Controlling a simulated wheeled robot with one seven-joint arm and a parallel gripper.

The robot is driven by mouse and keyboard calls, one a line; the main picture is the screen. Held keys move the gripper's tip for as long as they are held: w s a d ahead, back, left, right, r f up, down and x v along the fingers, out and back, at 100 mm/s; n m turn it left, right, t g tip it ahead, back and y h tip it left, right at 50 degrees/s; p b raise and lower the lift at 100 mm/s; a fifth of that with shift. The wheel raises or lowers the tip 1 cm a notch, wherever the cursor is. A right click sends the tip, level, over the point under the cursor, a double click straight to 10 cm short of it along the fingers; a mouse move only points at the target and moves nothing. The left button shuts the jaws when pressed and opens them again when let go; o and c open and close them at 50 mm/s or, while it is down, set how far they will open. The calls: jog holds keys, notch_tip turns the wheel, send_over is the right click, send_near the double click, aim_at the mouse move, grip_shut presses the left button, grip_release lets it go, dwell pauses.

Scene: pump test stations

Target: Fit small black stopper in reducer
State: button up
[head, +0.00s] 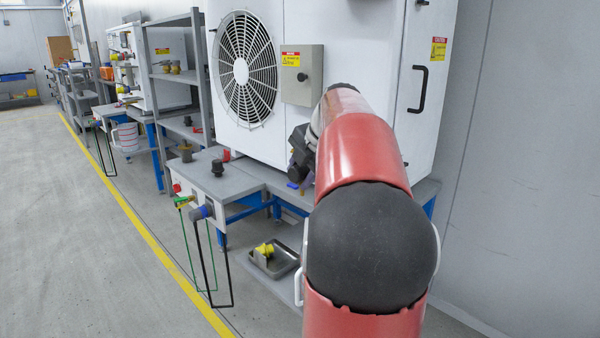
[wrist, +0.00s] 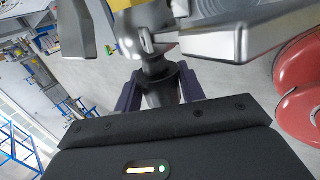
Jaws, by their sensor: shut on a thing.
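In the wrist view my gripper (wrist: 160,88) is shut on a small black stopper (wrist: 160,68), held between its two dark purple fingers. The stopper's far end is close to a shiny metal fitting (wrist: 145,35), which may be the reducer; I cannot tell whether they touch or the stopper is inside. In the head view my gripper (head: 298,168) is small and dark, in front of the white cabinet and beside the bench; my red arm hides part of this area. The held stopper cannot be made out there.
A black plug-like piece (head: 217,168) stands on the grey bench (head: 240,182). A tray (head: 276,263) with a yellow part is on the lower shelf. The white cabinet (head: 300,20) rises behind. The floor at left is clear.

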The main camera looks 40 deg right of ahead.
jog(key=shift+d, duration=0.95)
dwell(0.7)
dwell(0.4)
jog(key=o, duration=0.9)
jog(key=shift+o, duration=0.2)
jog(key=v, duration=0.7)
jog(key=shift+s+r+p, duration=0.2)
jog(key=shift+r+p, duration=0.15)
